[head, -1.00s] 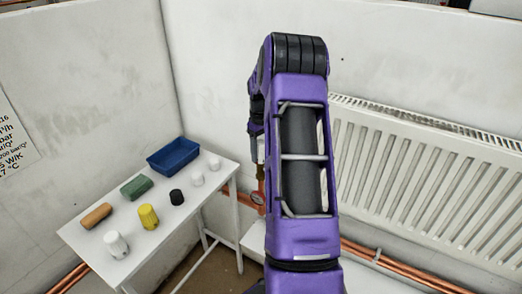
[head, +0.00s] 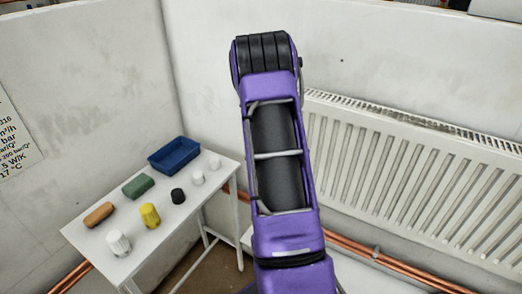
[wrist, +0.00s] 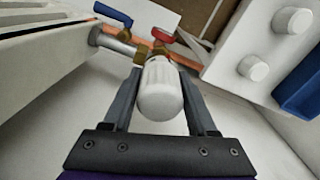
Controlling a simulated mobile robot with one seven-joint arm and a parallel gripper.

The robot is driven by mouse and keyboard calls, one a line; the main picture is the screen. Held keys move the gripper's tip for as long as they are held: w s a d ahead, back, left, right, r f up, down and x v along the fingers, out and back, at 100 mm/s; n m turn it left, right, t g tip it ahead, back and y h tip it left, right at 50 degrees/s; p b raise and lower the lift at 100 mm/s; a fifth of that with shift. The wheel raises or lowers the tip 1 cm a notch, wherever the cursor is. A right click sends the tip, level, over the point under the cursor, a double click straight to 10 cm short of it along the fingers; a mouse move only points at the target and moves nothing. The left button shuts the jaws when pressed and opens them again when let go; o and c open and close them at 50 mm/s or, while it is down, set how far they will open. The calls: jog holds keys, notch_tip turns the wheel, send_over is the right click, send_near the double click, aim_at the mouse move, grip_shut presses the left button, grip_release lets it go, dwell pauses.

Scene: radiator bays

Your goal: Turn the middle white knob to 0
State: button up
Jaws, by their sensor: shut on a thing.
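A white ribbed knob (wrist: 160,92) sits on a brass valve fitting in the middle of the wrist view. My gripper (wrist: 161,78) is shut on it, with one dark finger on each side. The knob's rounded end faces my palm. No number or pointer mark on it can be read. Behind it on the pipework are a blue lever (wrist: 113,13) and a red handle (wrist: 163,34). In the head view my arm hides the gripper and the held knob.
A white radiator (head: 400,190) hangs on the wall at right, with copper pipes (head: 375,258) below. A white table (head: 178,222) at left bears a blue tray (head: 174,154), an orange block (head: 98,214), a green block (head: 138,186), and white, yellow and black knobs.

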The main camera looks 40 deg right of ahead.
jog(key=m, duration=0.4)
jog(key=shift+m+p, duration=0.3)
jog(key=shift+p, duration=0.05)
jog(key=m+p, duration=0.1)
jog(key=m, duration=0.3)
jog(key=shift+m, duration=0.3)
jog(key=m, duration=0.4)
jog(key=shift+m, duration=1.8)
jog(key=o, duration=1.4)
jog(key=shift+c, duration=0.2)
